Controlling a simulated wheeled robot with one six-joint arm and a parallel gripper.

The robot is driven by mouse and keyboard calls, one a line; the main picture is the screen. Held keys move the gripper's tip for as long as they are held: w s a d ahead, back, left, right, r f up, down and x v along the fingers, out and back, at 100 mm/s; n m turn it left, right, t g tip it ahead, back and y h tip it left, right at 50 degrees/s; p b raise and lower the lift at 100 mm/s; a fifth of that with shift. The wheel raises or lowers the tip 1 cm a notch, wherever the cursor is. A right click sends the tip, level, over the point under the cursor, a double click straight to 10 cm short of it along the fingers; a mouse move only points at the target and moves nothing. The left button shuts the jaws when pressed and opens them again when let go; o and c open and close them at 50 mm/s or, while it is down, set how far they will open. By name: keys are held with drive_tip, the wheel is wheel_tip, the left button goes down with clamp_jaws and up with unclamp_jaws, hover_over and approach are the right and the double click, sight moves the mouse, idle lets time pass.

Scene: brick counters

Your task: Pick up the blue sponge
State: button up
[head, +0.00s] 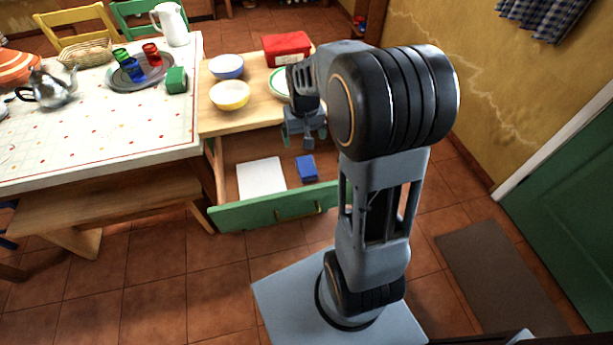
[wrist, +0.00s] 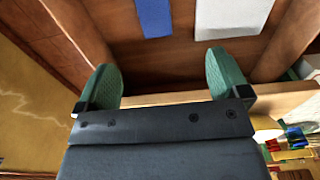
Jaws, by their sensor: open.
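The blue sponge (head: 306,168) lies in an open drawer with a green front (head: 255,212), to the right of a white flat item. In the wrist view the blue sponge (wrist: 155,14) shows at the top edge, partly cut off, beyond the fingertips. My gripper (head: 304,140) hangs over the back part of the drawer, near the counter edge, and is apart from the sponge. In the wrist view my gripper (wrist: 165,78) has its two green fingers wide apart with nothing between them.
The white flat item (head: 262,178) lies in the drawer beside the sponge. The wooden counter (head: 240,122) above holds a yellow bowl (head: 230,95), a blue bowl (head: 226,66) and a red box (head: 287,48). A table (head: 100,135) and bench (head: 110,205) stand at left.

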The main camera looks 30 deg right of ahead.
drive_tip(key=b, duration=0.2)
hover_over(307, 167)
wheel_tip(307, 167, down, 11)
drive_tip(key=shift+f+b, duration=0.45)
drive_tip(key=shift+f, duration=2.75)
drive_tip(key=shift+c, duration=0.2)
drive_tip(key=c, duration=0.9)
drive_tip(key=shift+r, duration=0.1)
drive_tip(key=shift+c, duration=0.2)
